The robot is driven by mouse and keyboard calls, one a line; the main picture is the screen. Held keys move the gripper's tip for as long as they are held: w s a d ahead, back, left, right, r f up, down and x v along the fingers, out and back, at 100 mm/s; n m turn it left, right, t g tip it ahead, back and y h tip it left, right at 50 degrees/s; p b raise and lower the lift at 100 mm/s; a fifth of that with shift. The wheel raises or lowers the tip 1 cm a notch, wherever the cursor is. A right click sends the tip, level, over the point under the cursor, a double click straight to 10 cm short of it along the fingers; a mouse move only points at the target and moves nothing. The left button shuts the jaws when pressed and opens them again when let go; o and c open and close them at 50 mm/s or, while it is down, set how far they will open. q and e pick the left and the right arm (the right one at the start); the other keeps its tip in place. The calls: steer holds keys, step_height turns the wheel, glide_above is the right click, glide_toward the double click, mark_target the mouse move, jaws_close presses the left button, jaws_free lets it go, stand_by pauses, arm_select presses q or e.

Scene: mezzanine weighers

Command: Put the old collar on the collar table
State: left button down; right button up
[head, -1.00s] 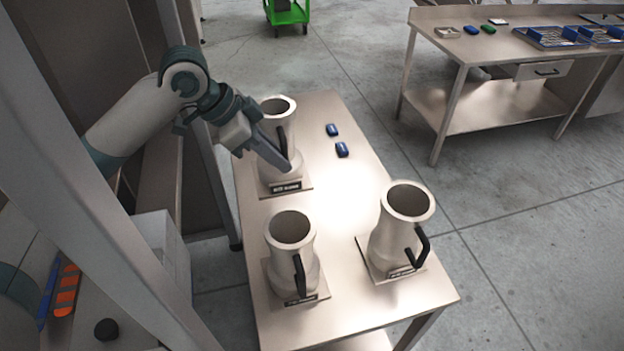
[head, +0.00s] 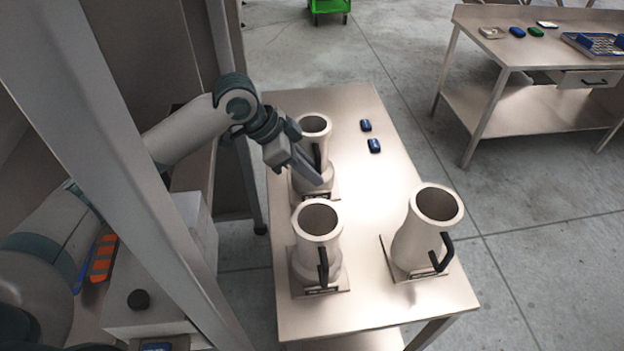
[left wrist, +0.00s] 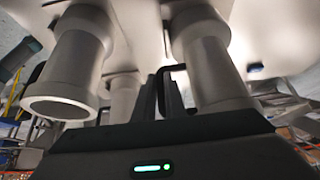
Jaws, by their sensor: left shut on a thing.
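Three pale metal jug-shaped collars with black side handles stand on the long metal table (head: 365,285). My left gripper (head: 318,180) is at the far-left collar (head: 313,126), shut on its black handle (head: 317,155). The wrist view shows my gripper (left wrist: 168,98) beside this handle (left wrist: 163,76) and a collar body (left wrist: 205,62). The gripper partly hides the collar's lower body; I cannot tell whether its base touches the table. The near-left collar (head: 316,222) and right collar (head: 425,235) stand upright on plates. The labels are too small to read. My right gripper is not in view.
Two small blue items (head: 374,146) lie at the table's far right. The table's middle is clear. A grey post (head: 135,165) stands left, beside a white box (head: 150,310). Another bench (head: 485,40) with trays stands back right.

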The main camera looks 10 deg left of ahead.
mark_target(311, 184)
arm_select(q)
step_height(311, 184, down, 4)
steer(key=shift+r+p, duration=0.2)
steer(key=shift+p, duration=0.4)
steer(key=c, duration=1.8)
jaws_free()
steer(key=shift+f, duration=0.15)
